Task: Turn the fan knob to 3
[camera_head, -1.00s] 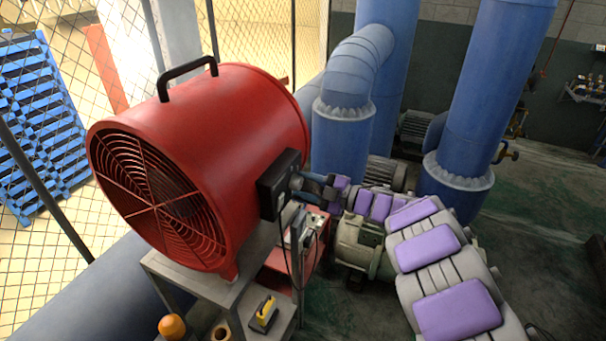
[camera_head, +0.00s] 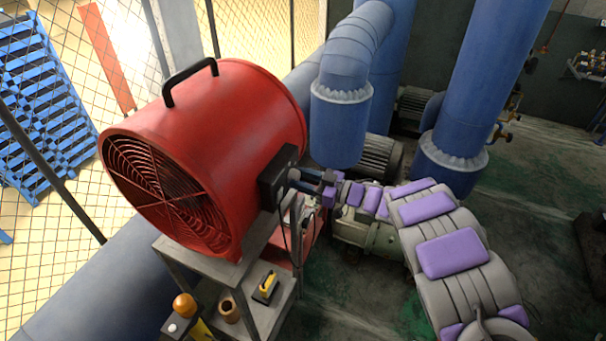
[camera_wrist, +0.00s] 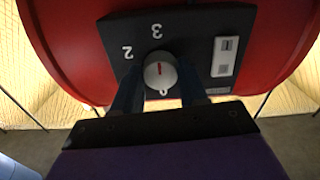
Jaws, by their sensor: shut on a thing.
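The red drum fan (camera_head: 215,130) stands on a grey metal stand, with a black control box (camera_head: 278,182) on its right side. In the wrist view, the box's dark panel (camera_wrist: 190,25) carries a round grey knob (camera_wrist: 160,73) with a red line. The line runs roughly up and down in the picture, in line with the "3" above. The "2" is at upper left and a "0" is just below the knob. My gripper (camera_wrist: 160,84) is shut on the knob, one dark finger on each side. In the head view, my gripper (camera_head: 311,181) reaches the box from the right.
A white switch plate (camera_wrist: 225,57) is on the panel right of the knob. The stand (camera_head: 215,262) holds a yellow-handled item (camera_head: 267,287) on its lower shelf. Blue pipes (camera_head: 340,120) and a motor (camera_head: 375,155) stand behind my arm.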

